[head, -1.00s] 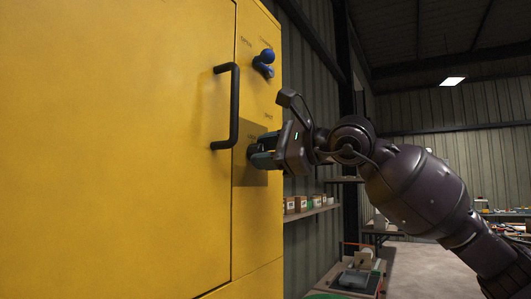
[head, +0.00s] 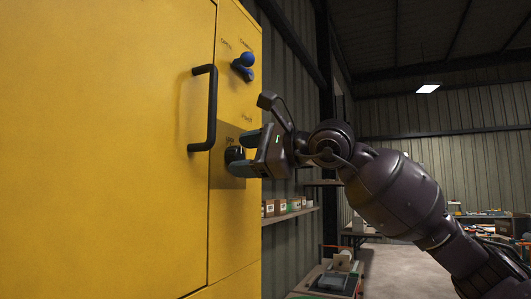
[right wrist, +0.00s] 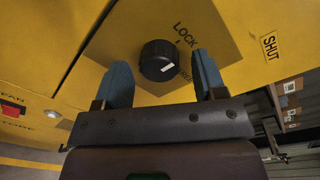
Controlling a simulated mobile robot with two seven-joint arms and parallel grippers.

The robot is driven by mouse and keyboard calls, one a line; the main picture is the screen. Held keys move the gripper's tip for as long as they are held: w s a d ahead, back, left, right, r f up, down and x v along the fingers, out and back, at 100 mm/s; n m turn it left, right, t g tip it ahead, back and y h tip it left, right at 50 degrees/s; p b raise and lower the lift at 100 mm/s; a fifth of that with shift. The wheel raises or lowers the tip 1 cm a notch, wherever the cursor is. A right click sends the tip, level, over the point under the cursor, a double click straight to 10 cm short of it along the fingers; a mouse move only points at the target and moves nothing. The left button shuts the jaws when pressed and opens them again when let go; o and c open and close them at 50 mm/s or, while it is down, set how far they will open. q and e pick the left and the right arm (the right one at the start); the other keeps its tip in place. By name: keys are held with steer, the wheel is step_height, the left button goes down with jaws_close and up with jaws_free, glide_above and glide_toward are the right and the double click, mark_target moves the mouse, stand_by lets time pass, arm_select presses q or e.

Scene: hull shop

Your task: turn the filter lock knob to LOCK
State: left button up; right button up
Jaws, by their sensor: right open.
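The filter lock knob is round and black (right wrist: 158,58), on a darker square patch of the yellow cabinet front. Its white mark points to the lower right, towards small lettering partly hidden by a finger; the word LOCK (right wrist: 185,29) is at its upper right. In the head view the knob (head: 233,154) shows below and right of the black handle. My right gripper (head: 245,152) is open, its blue fingers on either side of the knob; it also shows in the right wrist view (right wrist: 160,68). Gaps show beside the knob, so it is not gripped. My left gripper is not in view.
A black bar handle (head: 211,110) stands out from the cabinet (head: 100,150) close left of my right gripper. A blue lever (head: 243,66) is above it. A shelf with small boxes (head: 281,206) is beyond the cabinet's right edge.

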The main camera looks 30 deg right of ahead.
steer(key=b+v, duration=0.2)
steer(key=v, duration=0.8)
steer(key=shift+s, duration=0.1)
stand_by(0.5)
